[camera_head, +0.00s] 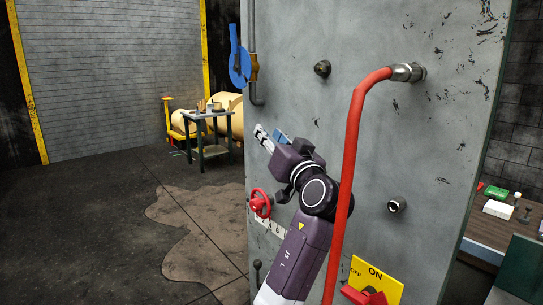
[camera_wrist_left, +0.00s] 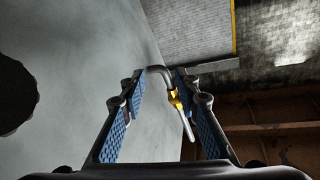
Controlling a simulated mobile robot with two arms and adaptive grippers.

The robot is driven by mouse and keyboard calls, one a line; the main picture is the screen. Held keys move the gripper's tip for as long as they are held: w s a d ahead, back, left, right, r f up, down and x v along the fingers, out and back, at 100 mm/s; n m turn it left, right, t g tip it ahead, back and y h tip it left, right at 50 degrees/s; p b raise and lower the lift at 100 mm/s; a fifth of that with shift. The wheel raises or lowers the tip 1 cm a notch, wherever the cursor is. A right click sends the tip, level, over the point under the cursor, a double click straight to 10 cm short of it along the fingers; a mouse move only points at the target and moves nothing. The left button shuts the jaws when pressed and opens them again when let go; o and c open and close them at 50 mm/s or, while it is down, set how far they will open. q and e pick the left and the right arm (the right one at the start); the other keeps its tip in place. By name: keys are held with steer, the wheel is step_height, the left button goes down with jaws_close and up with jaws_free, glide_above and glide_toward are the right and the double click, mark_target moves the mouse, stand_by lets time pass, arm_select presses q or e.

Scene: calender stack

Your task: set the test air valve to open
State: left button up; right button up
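A brass valve body (camera_head: 254,67) sits on a grey pipe at the left edge of the grey panel (camera_head: 430,130) in the head view. Its blue lever handle (camera_head: 236,55) points up, roughly along the pipe. No label for it is readable. My left gripper (camera_head: 268,138) is below the valve, apart from it, with its fingers pointing up and left. In the left wrist view, the fingers (camera_wrist_left: 160,88) are spread and empty. My right gripper is in neither view.
A red hose (camera_head: 353,130) hangs in front of my left arm. A red handwheel (camera_head: 260,203), a dark knob (camera_head: 322,68) and a yellow ON/OFF plate (camera_head: 388,280) are on the panel. A small table (camera_head: 208,118) stands behind at left. The floor at left is open.

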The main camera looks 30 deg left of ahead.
arm_select(q)
steer(key=shift+m+h, duration=0.5)
steer(key=shift+h, duration=0.2)
steer(key=shift+w+f, duration=0.2)
steer(key=shift+f, duration=2.4)
